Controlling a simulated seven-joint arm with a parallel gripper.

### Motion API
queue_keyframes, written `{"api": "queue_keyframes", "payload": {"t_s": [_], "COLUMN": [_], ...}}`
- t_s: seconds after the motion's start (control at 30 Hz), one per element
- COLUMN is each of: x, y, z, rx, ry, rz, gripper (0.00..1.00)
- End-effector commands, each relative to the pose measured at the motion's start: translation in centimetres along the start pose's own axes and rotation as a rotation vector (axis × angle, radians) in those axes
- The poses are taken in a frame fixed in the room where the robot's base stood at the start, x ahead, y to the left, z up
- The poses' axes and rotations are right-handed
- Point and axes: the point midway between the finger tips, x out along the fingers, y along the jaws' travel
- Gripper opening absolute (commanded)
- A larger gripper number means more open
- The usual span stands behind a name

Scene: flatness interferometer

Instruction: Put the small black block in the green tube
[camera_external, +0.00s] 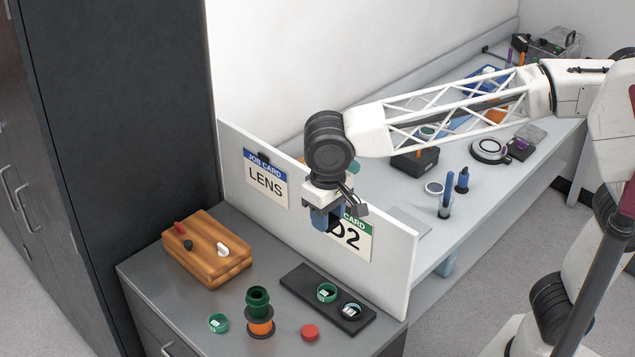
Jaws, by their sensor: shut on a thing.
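My gripper (326,228) hangs in the air in front of the white partition, above and to the right of the green tube. The green tube (258,299) is dark green with an open top and stands upright above an orange and dark spool-like piece (260,322) on the grey cabinet top. The gripper is well apart from the tube.
A wooden block (207,248) with small knobs stands at the left. A black tray (300,282) holds two round containers. A green-rimmed round container (218,323) and a red disc (310,332) flank the tube. The white partition (393,262) separates this top from the bench behind.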

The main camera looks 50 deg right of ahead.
Motion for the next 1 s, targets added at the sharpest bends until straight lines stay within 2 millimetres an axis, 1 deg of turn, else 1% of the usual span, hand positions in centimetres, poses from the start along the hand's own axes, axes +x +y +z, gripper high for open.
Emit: {"api": "queue_keyframes", "payload": {"t_s": [0.03,0.17,0.3,0.4,0.5,0.6,0.7,1.0], "x": [1.2,4.7,8.9,11.7,13.6,14.9,15.5,15.6], "y": [0.0,0.1,0.1,0.1,0.1,0.0,0.0,0.0], "z": [0.0,0.0,0.0,0.0,0.0,0.0,-0.1,-0.1], "rx": [0.000,0.001,0.001,0.001,0.001,0.001,0.001,0.002], "ry": [-0.002,-0.002,-0.002,-0.002,-0.001,0.000,0.001,0.001], "rz": [0.002,0.002,0.002,0.002,0.001,0.000,-0.001,-0.001], "gripper": [0.13,0.13,0.13,0.13,0.13,0.13,0.13,0.13]}}
